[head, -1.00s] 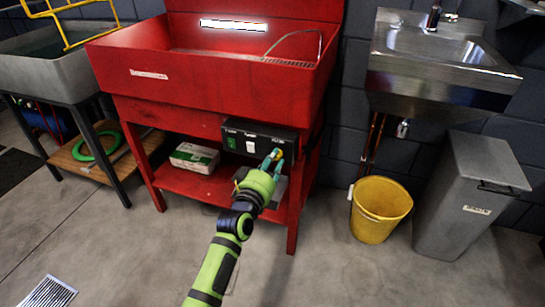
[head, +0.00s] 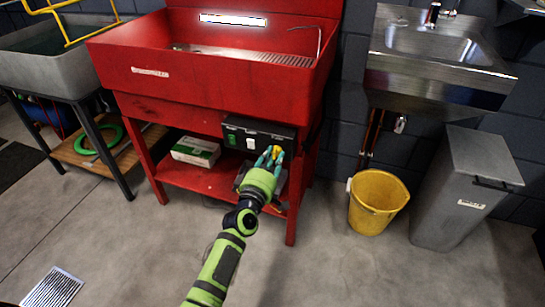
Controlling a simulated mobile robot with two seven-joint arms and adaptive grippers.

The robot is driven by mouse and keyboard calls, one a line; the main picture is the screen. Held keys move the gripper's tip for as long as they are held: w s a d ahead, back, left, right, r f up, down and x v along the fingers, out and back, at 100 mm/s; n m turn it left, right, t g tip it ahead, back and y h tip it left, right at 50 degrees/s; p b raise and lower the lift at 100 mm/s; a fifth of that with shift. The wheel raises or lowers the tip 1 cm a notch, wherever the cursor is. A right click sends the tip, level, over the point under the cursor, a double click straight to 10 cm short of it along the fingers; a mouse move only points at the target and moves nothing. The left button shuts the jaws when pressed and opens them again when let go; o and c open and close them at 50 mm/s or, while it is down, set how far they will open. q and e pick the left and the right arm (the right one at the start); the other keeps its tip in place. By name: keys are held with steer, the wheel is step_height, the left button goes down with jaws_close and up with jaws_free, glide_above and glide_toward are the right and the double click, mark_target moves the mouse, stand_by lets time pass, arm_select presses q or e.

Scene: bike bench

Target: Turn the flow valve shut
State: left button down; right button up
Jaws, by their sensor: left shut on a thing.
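The flow valve shows as a small yellow knob (head: 277,150) on the front of the black control box (head: 257,133), at its right end under the red wash basin. My left gripper (head: 273,157) is at the box with its teal fingers either side of the knob, shut on it. The fingers partly cover the knob, so its exact angle cannot be told. A green switch (head: 232,140) and a white one (head: 251,143) sit left of it. My right gripper is not in view.
The red basin (head: 215,85) overhangs the box. A white-green carton (head: 196,151) lies on the red lower shelf. A yellow bucket (head: 376,202) and grey bin (head: 462,190) stand to the right, below a steel sink (head: 440,65).

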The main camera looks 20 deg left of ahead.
arm_select(q)
steer(key=shift+w+a+r+n, duration=0.1)
steer(key=shift+a+r+n, duration=0.1)
steer(key=shift+r+n, duration=0.3)
steer(key=c, duration=1)
jaws_free()
steer(key=shift+f, duration=0.35)
steer(key=shift+d, duration=0.1)
steer(key=shift+f, duration=0.1)
steer(key=s, duration=1.2)
steer(key=shift+a+f, duration=0.25)
